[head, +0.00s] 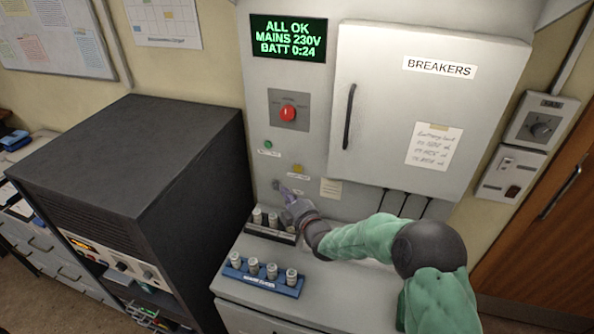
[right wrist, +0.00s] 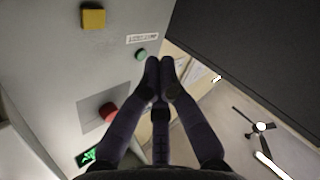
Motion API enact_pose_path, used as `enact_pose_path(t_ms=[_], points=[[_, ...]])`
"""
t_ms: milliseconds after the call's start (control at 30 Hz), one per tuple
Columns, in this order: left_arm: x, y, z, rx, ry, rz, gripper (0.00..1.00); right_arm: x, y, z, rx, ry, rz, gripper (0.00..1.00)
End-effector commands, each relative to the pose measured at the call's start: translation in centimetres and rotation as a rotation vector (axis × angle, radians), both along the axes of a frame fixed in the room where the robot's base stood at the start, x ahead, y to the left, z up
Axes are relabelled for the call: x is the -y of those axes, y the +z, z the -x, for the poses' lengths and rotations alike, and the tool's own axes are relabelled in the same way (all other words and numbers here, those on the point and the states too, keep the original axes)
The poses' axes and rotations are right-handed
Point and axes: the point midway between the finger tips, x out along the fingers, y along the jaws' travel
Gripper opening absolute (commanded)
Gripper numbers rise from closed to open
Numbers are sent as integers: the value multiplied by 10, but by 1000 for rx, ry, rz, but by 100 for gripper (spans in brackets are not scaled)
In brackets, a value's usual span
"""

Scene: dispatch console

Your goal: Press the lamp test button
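A round green button (head: 268,144) and a square yellow button (head: 299,169) sit on the grey console panel, each with a small label too small to read; I cannot tell which is the lamp test button. My right gripper (head: 282,187) is in front of the panel, below the green button and lower left of the yellow one. In the right wrist view the green button (right wrist: 140,55) is just left of my fingertips (right wrist: 159,62), with the yellow button (right wrist: 93,18) farther up left. The fingers are together, holding nothing; no contact shows. My left gripper is out of view.
A red button (head: 288,113) is above on the panel, under a display (head: 288,38). The breaker door (head: 430,110) is to the right. A dark cabinet (head: 150,170) stands left. Cylindrical parts stand in a blue rack (head: 263,280) and a dark rack (head: 270,232) on the ledge below.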

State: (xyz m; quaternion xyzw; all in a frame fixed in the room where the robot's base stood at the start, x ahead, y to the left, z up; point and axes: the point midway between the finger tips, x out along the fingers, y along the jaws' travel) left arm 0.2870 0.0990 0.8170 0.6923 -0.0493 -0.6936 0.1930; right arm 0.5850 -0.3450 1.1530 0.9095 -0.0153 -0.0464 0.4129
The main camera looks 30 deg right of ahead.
Motion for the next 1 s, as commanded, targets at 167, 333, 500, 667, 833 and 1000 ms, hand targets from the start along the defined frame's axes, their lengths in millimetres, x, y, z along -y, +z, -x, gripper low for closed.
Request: enact_pose_path(t_ms=[167,333,500,667,833,1000], points=[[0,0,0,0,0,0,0,9,0,-7,0,-1,0,0],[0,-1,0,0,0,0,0,25,-1,-21,0,-1,0,0],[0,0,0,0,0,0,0,41,-1,-34,-1,-2,0,0],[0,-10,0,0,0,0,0,54,-3,-46,1,-1,1,0],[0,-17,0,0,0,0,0,63,-2,-54,0,0,0,0],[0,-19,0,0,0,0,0,66,-1,-57,-1,-1,0,0]])
